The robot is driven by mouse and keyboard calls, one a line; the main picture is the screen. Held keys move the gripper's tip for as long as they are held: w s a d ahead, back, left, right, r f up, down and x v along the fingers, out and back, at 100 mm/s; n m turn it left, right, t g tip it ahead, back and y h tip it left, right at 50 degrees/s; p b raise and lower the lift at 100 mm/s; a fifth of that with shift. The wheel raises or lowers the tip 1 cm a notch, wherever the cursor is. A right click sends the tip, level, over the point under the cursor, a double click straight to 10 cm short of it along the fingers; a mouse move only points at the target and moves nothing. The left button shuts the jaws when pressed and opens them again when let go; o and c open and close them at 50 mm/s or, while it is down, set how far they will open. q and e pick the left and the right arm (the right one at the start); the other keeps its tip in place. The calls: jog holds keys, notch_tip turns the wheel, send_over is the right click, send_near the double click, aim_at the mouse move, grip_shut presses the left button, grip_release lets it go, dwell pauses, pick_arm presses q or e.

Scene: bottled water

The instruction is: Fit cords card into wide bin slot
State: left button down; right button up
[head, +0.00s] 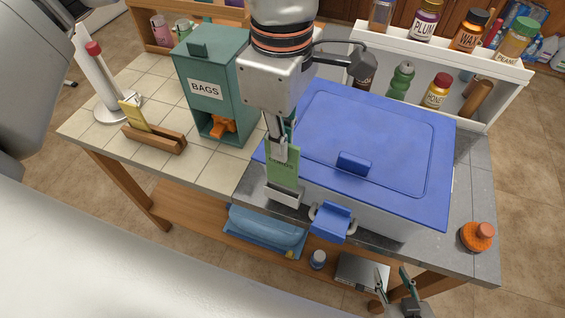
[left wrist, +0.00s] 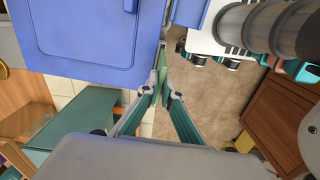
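The green cords card (head: 283,174) hangs upright at the front left of the wide bin with the blue lid (head: 400,130). My left gripper (head: 281,150) is shut on the card's upper end. The card's lower edge meets the pale slot holder (head: 287,199) on the bin's front; I cannot tell whether it is inside. In the left wrist view the card (left wrist: 164,70) shows edge-on between the fingertips, beside the blue lid (left wrist: 90,35). My right gripper (head: 394,292) is low at the bottom right, apparently open and empty, with its fingers apart.
A blue latch (head: 331,222) sticks out right of the slot. A green BAGS box (head: 208,90) stands left of the bin. A wooden holder with a yellow card (head: 135,113) is further left. A white shelf with several bottles is behind.

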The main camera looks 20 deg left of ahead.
pick_arm(q)
send_over(282, 183)
jog(key=shift+w+f, duration=0.2)
jog(key=shift+f, duration=2.8)
jog(key=shift+f, duration=0.15)
jog(key=c, duration=2.2)
grip_release()
jog(key=shift+c, duration=0.2)
